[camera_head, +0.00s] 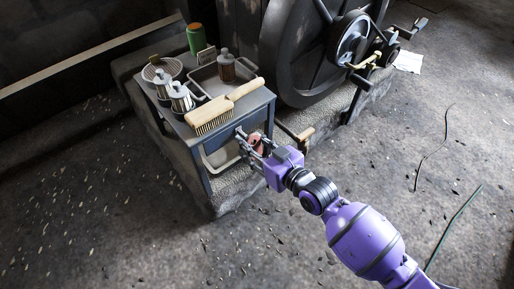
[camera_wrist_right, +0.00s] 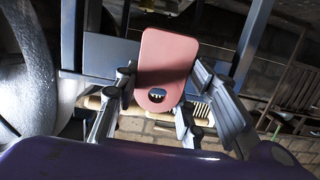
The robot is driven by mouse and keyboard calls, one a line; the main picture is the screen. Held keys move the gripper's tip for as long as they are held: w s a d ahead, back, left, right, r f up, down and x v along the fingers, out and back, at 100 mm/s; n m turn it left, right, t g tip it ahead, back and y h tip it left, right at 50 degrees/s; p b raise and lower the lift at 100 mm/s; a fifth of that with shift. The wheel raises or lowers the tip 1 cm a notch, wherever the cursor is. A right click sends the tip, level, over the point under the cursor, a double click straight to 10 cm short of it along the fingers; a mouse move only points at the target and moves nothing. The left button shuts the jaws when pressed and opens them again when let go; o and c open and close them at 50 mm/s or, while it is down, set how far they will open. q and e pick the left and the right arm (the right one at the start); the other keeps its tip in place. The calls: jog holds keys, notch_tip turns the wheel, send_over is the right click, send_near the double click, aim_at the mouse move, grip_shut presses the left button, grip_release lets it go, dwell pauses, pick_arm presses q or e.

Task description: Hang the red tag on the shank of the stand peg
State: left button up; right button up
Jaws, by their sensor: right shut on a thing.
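The red tag (camera_wrist_right: 166,62) is a flat, rounded plate with a slot near its lower end in the right wrist view. It also shows small and partly covered in the head view (camera_head: 256,141). My right gripper (camera_head: 250,143) is shut on it, with a finger at either side, in front of the small metal stand (camera_head: 262,98). A short bar with a tan end (camera_head: 306,133) sticks out just right of the stand and my gripper, apart from the tag. I cannot tell for sure whether it is the stand peg. My left gripper is out of view.
On the stand are a wooden brush (camera_head: 222,108), metal cans (camera_head: 181,97), a brown bottle (camera_head: 226,66) in a tray and a green can (camera_head: 196,38). A large flywheel (camera_head: 305,60) stands behind right. The floor in front is mostly clear.

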aim_at(244, 137)
jog(key=shift+b+x, duration=0.6)
jog(key=shift+x, duration=0.75)
jog(key=shift+w+a, duration=0.3)
jog(key=shift+w, duration=0.2)
grip_shut()
jog(key=shift+w+a+f, duration=0.2)
jog(key=shift+f, duration=0.05)
jog(key=o, duration=1)
grip_release()
jog(key=shift+s+d, duration=0.1)
jog(key=v, duration=1.1)
jog(key=shift+s+d, duration=0.2)
jog(key=shift+s, duration=0.1)
